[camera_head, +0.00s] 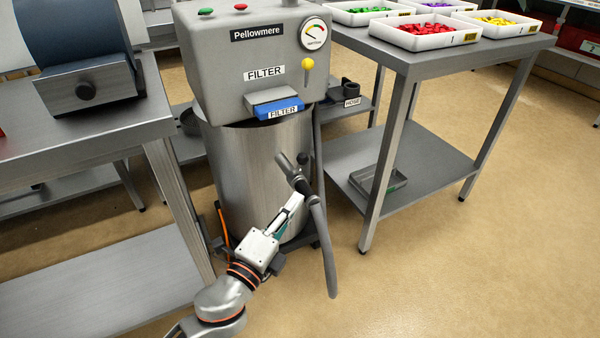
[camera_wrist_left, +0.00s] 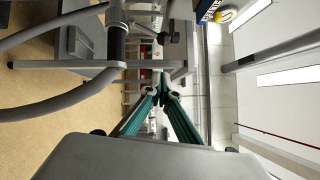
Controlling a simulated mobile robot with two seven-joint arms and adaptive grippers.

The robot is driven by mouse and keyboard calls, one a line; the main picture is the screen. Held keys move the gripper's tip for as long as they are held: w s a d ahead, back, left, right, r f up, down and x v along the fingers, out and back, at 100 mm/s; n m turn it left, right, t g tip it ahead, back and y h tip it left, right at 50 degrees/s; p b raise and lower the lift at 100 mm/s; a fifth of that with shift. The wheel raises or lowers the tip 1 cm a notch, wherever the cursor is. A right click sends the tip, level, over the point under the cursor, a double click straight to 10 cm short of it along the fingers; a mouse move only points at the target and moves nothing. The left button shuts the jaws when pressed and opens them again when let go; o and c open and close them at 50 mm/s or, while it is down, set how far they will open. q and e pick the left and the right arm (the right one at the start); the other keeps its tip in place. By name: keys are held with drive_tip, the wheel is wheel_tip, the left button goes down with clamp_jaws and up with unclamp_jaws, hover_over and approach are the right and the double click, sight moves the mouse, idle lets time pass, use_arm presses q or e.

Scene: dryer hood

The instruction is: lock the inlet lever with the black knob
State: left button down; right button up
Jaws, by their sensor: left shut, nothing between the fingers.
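The vacuum unit (camera_head: 255,75) has a steel drum (camera_head: 245,165) with a grey inlet pipe and hose (camera_head: 318,225) at its front right. A small black knob (camera_head: 302,158) stands beside the inlet pipe. In the left wrist view a black knob (camera_wrist_left: 165,38) sits on a short stem beside the pipe (camera_wrist_left: 115,45). The lever's exact position is hard to tell. My left gripper (camera_head: 297,200) is shut and empty, just below the inlet in the head view. Its teal fingers (camera_wrist_left: 164,86) meet at the tips, apart from the knob. My right gripper is not seen.
A steel table (camera_head: 420,65) with white trays of coloured pieces stands at the right. Another bench (camera_head: 80,130) with a blue-grey machine (camera_head: 75,50) stands at the left. The hose hangs close right of my gripper. Open floor (camera_head: 450,260) lies front right.

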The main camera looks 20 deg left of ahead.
sight(300, 165)
use_arm(q)
drive_tip(key=w+a+r, duration=0.1)
drive_tip(key=w+a, duration=0.1)
drive_tip(key=w, duration=0.6)
drive_tip(key=shift+w+r, duration=0.15)
drive_tip(key=shift+w, duration=0.1)
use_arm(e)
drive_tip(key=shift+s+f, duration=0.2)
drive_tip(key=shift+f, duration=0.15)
